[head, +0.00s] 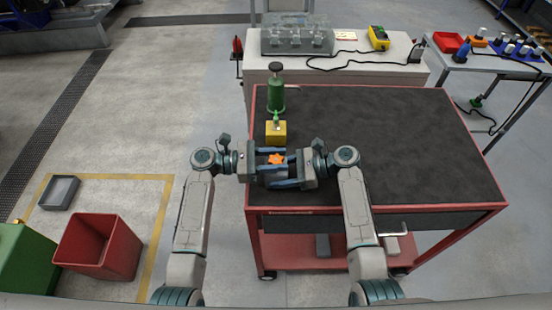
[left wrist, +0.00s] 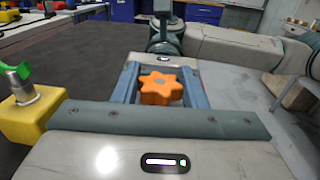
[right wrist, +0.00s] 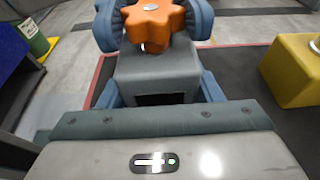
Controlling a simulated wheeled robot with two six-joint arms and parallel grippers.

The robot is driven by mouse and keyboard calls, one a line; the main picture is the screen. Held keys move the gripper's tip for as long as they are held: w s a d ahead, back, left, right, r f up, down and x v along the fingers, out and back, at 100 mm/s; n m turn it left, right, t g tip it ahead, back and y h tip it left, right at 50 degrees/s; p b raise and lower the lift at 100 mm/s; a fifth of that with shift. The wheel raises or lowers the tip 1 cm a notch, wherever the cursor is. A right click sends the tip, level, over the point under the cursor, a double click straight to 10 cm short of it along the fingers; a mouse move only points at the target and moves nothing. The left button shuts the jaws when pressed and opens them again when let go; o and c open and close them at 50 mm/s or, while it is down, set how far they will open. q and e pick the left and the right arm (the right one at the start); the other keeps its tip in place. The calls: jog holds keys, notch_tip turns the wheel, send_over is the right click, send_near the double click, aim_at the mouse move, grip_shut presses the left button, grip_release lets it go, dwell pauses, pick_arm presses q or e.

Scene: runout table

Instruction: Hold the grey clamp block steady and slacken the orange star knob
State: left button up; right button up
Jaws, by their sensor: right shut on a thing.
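The orange star knob (head: 276,158) sits on top of the grey clamp block (right wrist: 158,78), near the left edge of the black-topped table. My right gripper (right wrist: 158,92) is shut on the block, one blue finger on each side. My left gripper (left wrist: 160,88) has its fingers on both sides of the knob (left wrist: 161,87), apparently open, with very little room between. In the right wrist view, its blue fingertips flank the knob (right wrist: 154,20) above the block. The block is mostly hidden by the grippers in the head view.
A yellow block (head: 276,133) with a green-topped fitting stands just beyond the grippers, with a green bottle (head: 276,95) behind it. The table top (head: 400,140) is clear to the right. A red bin (head: 100,247) stands on the floor at left.

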pick_arm(q)
jog(key=c, duration=0.4)
jog(key=shift+o, duration=0.2)
jog(key=shift+t, duration=0.3)
jog(key=n+t+y, duration=0.1)
jog(key=n+t, duration=0.2)
jog(key=t, duration=0.1)
jog(key=shift+n+t+y, duration=1)
jog(key=shift+n+t, duration=0.4)
jog(key=shift+t, duration=0.9)
jog(key=o, duration=1)
jog(key=shift+c, duration=0.2)
